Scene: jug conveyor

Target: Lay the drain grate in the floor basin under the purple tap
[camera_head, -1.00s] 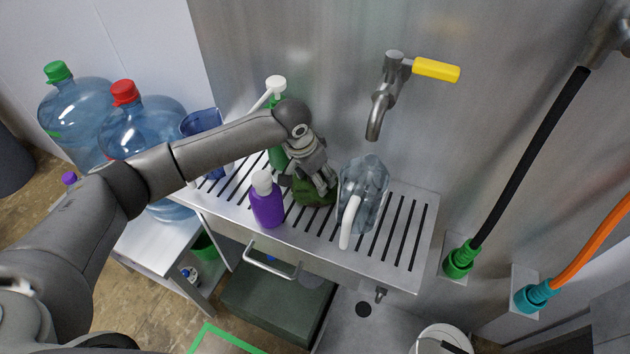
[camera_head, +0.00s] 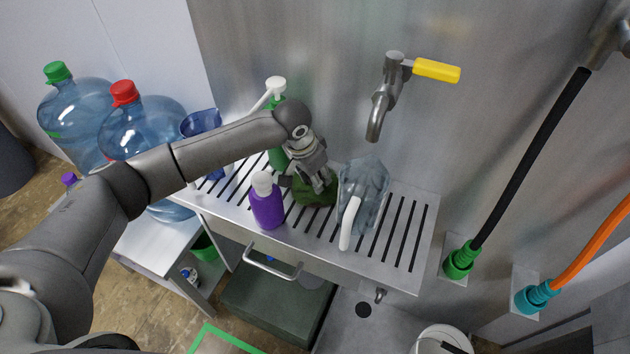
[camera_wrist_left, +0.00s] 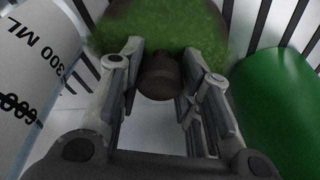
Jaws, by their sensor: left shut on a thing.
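My left gripper (camera_head: 322,186) is shut on the brown knob (camera_wrist_left: 158,78) of a green, moss-textured object (camera_head: 313,192), which rests on the slotted metal shelf. The green object also shows at the top of the left wrist view (camera_wrist_left: 150,25). A grey floor basin (camera_head: 340,330) with a dark round drain hole (camera_head: 363,310) shows low in the head view, partly cut off. I see no purple tap; the tap in view (camera_head: 385,100) has a yellow handle. I cannot make out a separate drain grate. My right gripper is not in view.
On the slotted shelf (camera_head: 412,262), a purple bottle (camera_head: 267,208) and green pump bottle (camera_head: 277,158) stand left of the gripper; a clear jug (camera_head: 370,185) stands close on its right. A dark green box (camera_head: 270,305) is below. Hoses hang right.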

